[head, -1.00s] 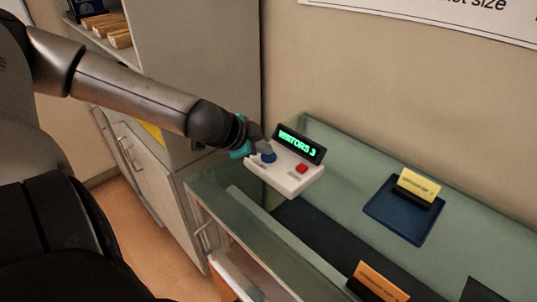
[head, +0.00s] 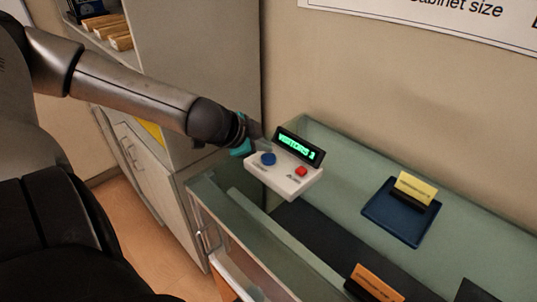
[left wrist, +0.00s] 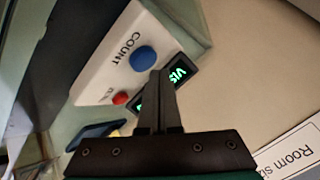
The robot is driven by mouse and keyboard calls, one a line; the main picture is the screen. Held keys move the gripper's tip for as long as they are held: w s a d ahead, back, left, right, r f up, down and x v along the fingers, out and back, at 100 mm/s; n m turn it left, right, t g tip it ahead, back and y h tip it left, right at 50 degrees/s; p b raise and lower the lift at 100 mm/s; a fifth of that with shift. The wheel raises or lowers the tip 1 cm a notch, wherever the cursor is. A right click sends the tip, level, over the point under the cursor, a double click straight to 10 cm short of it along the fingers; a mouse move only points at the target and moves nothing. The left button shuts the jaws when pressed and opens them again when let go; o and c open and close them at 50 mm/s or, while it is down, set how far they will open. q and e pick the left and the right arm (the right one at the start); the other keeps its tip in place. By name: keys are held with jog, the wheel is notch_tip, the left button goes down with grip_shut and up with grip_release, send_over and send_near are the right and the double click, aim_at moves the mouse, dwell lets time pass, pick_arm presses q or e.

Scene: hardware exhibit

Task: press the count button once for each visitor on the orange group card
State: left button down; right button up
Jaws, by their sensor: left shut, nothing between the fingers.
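The white counter box (head: 290,184) stands on the glass case. It carries a blue button (head: 268,159), a red button (head: 301,171) and a green-lit display (head: 299,147) that seems to read VISITORS 3. In the left wrist view the blue button (left wrist: 143,58) has the label COUNT beside it. My left gripper (head: 263,145) is shut and empty, just behind and above the blue button, apart from it; its fingers (left wrist: 160,76) hide part of the display. The orange card (head: 377,282) stands in a dark holder at the bottom; its print is too small to read. My right gripper is out of view.
A yellow card (head: 416,187) stands on a dark blue tray (head: 380,214) on the glass case (head: 335,141). A wall poster (head: 440,18) hangs behind. A cabinet (head: 195,60) stands left of the case. The glass between counter and tray is clear.

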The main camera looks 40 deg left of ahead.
aim_at(264, 159)
pick_arm(q)
jog(key=shift+r, duration=0.1)
notch_tip(264, 159, up, 5)
jog(key=p, duration=0.5)
dwell(2.5)
jog(key=r+m, duration=0.1)
jog(key=m, duration=0.4)
jog(key=r+m, duration=0.1)
jog(key=m, duration=0.5)
jog(key=r+m+y, duration=0.1)
jog(key=m, duration=0.4)
jog(key=shift+d+r+m, duration=0.35)
jog(key=shift+d+m, duration=0.05)
